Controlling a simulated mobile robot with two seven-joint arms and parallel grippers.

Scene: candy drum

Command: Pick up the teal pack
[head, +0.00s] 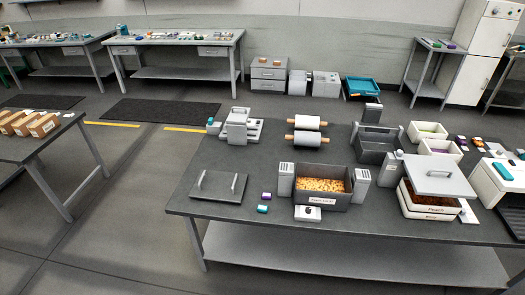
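A small teal pack (262,209) lies on the dark top of the near table (240,221), left of a white device with a round knob. A small purple pack (266,196) lies just behind it. Another teal item (503,171) sits on top of a white machine at the right edge, and a small teal item (213,121) is beside a grey machine at the table's back left. Which teal item is the task's pack I cannot tell for certain; the small one at the front looks most like a pack. Neither of my grippers is in view.
A dark bin of orange pieces (321,184) stands behind the white knob device (308,213), between two grey posts. A flat dark plate with a handle (219,186) lies to the left. A lidded white crate (431,200) stands right. The table front around the teal pack is mostly clear.

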